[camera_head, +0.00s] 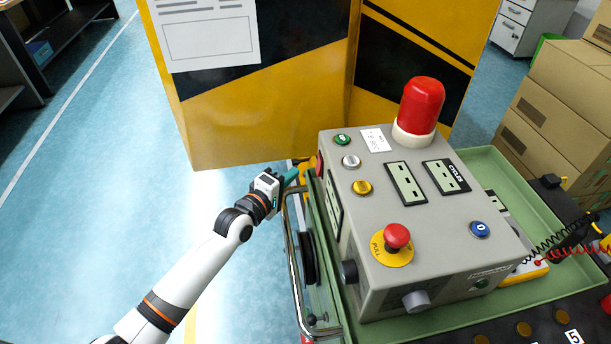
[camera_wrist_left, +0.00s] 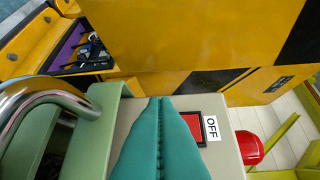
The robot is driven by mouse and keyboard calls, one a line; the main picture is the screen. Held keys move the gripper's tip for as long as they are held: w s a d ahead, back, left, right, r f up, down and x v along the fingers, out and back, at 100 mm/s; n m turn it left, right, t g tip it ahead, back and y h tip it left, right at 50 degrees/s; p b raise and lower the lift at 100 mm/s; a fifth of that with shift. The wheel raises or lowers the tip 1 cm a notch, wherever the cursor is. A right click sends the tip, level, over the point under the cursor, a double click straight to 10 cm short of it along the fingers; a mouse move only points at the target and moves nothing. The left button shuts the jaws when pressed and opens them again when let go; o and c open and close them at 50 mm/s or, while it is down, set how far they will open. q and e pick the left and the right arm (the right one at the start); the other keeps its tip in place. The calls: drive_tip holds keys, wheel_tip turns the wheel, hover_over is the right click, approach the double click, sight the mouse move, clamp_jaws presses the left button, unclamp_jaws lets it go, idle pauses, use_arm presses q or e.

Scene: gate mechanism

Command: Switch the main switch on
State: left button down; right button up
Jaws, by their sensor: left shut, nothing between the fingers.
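A grey control box (camera_head: 340,148) stands on a green cart. A red switch (camera_wrist_left: 192,126) with a dark frame is set in the box's grey side face, beside a white label reading OFF (camera_wrist_left: 211,128). In the head view only a red bit (camera_head: 319,165) shows at the box's left edge. My left gripper (camera_head: 294,175) has its green fingers shut and empty, just left of that edge. In the left wrist view the closed fingers (camera_wrist_left: 160,99) cover part of the switch's left side; I cannot tell whether they touch it. My right gripper is not in view.
A metal handrail (camera_head: 297,285) runs along the cart's left side, close to my left forearm. A yellow and black cabinet (camera_head: 250,120) stands behind. A red beacon (camera_head: 421,108) and a red mushroom button (camera_head: 397,236) rise from the box.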

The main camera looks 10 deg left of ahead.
sight(316, 169)
use_arm(q)
drive_tip(key=d, duration=0.1)
drive_tip(key=w+d, duration=0.1)
drive_tip(key=d, duration=0.1)
drive_tip(key=shift+w+d+f, duration=0.2)
drive_tip(key=shift+d+f, duration=0.05)
drive_tip(key=shift+d, duration=0.05)
drive_tip(key=shift+w+d+f+t+b, duration=0.1)
drive_tip(key=shift+d+f+t+b, duration=0.2)
drive_tip(key=shift+f+b, duration=0.25)
drive_tip(key=shift+r+n, duration=0.3)
drive_tip(key=shift+r, duration=0.15)
drive_tip(key=shift+a, duration=0.1)
